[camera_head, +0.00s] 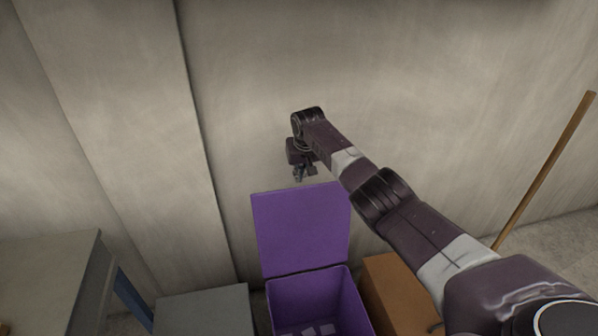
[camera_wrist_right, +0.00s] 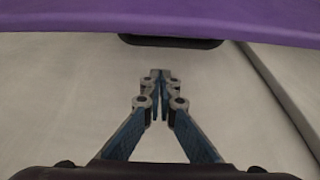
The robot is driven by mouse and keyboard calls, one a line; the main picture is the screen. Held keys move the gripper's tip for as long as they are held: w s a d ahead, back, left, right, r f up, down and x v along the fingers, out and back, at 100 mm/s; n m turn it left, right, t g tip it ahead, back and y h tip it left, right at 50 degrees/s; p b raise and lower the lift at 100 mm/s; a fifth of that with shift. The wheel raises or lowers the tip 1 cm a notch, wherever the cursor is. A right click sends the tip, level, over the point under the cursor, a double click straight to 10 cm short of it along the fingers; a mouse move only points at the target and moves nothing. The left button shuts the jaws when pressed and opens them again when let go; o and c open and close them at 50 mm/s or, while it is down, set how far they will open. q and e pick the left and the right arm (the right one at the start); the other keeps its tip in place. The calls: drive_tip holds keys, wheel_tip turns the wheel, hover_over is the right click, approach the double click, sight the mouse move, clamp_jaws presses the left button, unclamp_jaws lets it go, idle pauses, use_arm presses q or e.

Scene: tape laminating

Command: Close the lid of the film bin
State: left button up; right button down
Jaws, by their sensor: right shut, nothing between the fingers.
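The film bin (camera_head: 325,292) is a purple open-topped box at the bottom middle of the head view, with several pale flat pieces inside. Its purple lid (camera_head: 301,229) stands raised at the back edge, near the wall. The lid also shows as a purple band across the top of the right wrist view (camera_wrist_right: 80,18), with a dark strip below it. My right gripper (camera_head: 305,176) is just above the lid's top edge, pointing down. In the right wrist view its fingertips (camera_wrist_right: 160,76) are together with nothing between them. Whether it touches the lid cannot be told. My left gripper is not in view.
A brown box (camera_head: 394,290) stands right of the bin, and a grey box (camera_head: 203,308) stands to its left. A table (camera_head: 45,275) is at the lower left. A wooden pole (camera_head: 545,172) leans on the wall at right.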

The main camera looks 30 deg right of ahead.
drive_tip(key=shift+s+a+p, duration=0.2)
drive_tip(key=shift+s+p, duration=0.3)
drive_tip(key=shift+s, duration=0.25)
drive_tip(key=shift+s+a+p, duration=0.15)
drive_tip(key=shift+s+p, duration=0.3)
drive_tip(key=shift+s, duration=0.25)
